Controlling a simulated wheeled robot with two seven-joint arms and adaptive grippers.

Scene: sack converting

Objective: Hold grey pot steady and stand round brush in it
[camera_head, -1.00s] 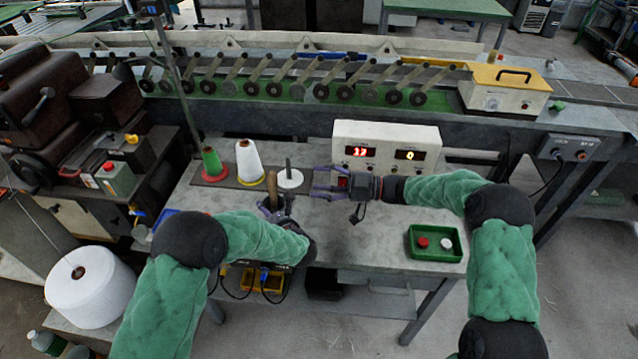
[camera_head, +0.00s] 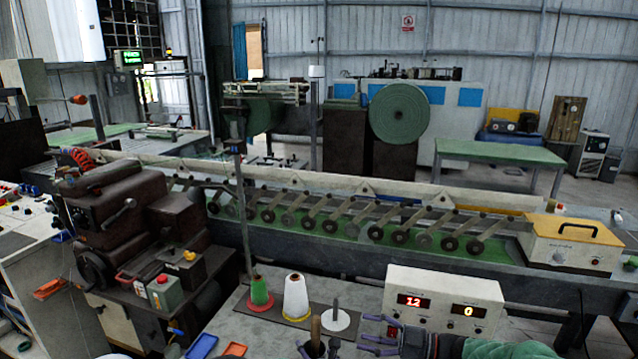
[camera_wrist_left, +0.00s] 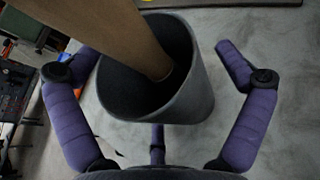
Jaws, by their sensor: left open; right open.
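The grey pot (camera_wrist_left: 188,98) fills the middle of the left wrist view, its dark inside showing. In the head view the shaft (camera_head: 315,330) rises at the bottom edge. My left gripper (camera_wrist_left: 156,58) is open, its purple fingers on either side of the pot with visible gaps. My right gripper (camera_head: 375,337) is open and empty, right of the pot, with its fingers pointing left.
Behind the pot stand a green cone (camera_head: 260,291), a white cone (camera_head: 296,298) and a white disc (camera_head: 343,319) with a dark spindle. A display box (camera_head: 445,290) stands behind my right gripper. A dark machine (camera_head: 135,215) is at left.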

